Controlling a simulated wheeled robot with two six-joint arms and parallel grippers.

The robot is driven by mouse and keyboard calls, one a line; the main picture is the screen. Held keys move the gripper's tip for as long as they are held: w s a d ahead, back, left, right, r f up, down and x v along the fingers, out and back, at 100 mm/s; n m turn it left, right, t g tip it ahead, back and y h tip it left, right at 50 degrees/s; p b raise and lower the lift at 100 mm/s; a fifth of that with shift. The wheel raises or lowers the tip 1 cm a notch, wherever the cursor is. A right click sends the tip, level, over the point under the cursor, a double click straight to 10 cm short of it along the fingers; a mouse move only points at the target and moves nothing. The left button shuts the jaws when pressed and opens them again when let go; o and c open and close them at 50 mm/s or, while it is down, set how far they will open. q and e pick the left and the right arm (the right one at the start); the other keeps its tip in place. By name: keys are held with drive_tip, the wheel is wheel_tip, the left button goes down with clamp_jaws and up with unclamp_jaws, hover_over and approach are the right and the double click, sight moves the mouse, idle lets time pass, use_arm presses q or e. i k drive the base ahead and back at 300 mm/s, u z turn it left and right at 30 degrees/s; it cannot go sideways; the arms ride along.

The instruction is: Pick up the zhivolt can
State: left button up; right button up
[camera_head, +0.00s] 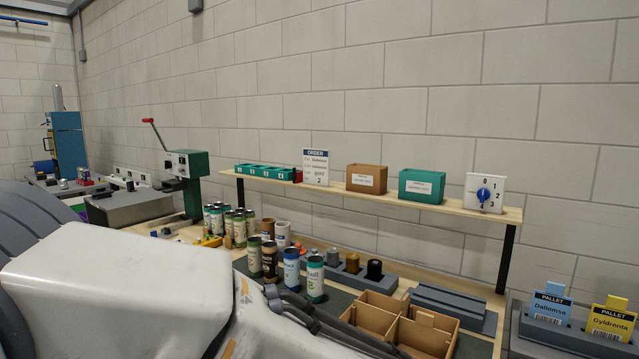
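Several printed cans stand upright on the bench left of centre; no label can be read clearly enough to pick out the zhivolt can. The front row has a dark can with a green top (254,258), a dark can with a tan lid (270,262), a white-and-blue can (291,269) and a white-and-green can (315,279). More cans (228,226) stand behind them. A large white link of my arm fills the lower left and hides part of the bench. I make out no fingertips of either gripper.
An open brown divided box (430,334) stands right of the cans, with a grey block (449,304) behind it. A wooden shelf (338,190) carries an order card (316,167), boxes and a dial. A green lever press (187,165) stands left. Pallet cards (549,308) stand far right.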

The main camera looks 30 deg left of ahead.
sight(314, 262)
drive_tip(key=z, duration=0.05)
drive_tip(key=k, duration=0.5)
drive_tip(key=u, duration=0.9)
drive_tip(key=i, duration=0.7)
drive_tip(key=u, duration=0.7)
drive_tip(key=i, duration=0.85)
drive_tip(key=z, duration=0.15)
